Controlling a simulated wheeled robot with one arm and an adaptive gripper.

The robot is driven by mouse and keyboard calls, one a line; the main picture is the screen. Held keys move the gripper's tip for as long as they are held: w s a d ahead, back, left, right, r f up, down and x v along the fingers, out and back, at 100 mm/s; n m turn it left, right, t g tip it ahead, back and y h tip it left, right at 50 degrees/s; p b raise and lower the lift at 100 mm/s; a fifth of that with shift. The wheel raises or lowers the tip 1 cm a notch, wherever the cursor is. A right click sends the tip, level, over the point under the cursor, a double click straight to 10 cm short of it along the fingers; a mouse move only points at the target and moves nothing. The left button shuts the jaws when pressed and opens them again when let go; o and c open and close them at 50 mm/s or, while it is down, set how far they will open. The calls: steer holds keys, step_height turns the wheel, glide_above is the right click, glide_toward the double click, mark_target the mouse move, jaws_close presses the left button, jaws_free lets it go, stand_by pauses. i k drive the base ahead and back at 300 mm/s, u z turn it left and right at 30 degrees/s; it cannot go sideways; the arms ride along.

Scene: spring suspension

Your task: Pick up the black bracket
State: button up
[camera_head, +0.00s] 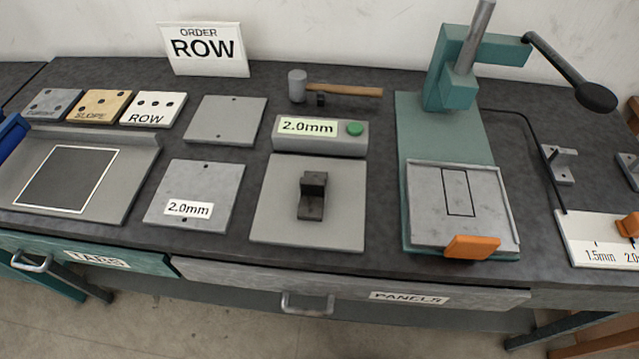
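The black bracket (312,197) is a small dark L-shaped piece. It rests near the middle of a square grey plate (265,210) on the workbench, in front of a grey box with a "2.0mm" display. Its raised block is toward the back and its lower flat part toward the front. Nothing touches it from above. My gripper does not show in the head view.
A green press (440,130) with a lever stands right of the plate. A panel labelled "2.0mm" (200,180) lies left of it. The display box (320,145) and a hammer (340,89) are behind. Drawers (350,290) line the bench front.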

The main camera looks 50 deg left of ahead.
mark_target(313, 186)
steer(key=u, duration=2.2)
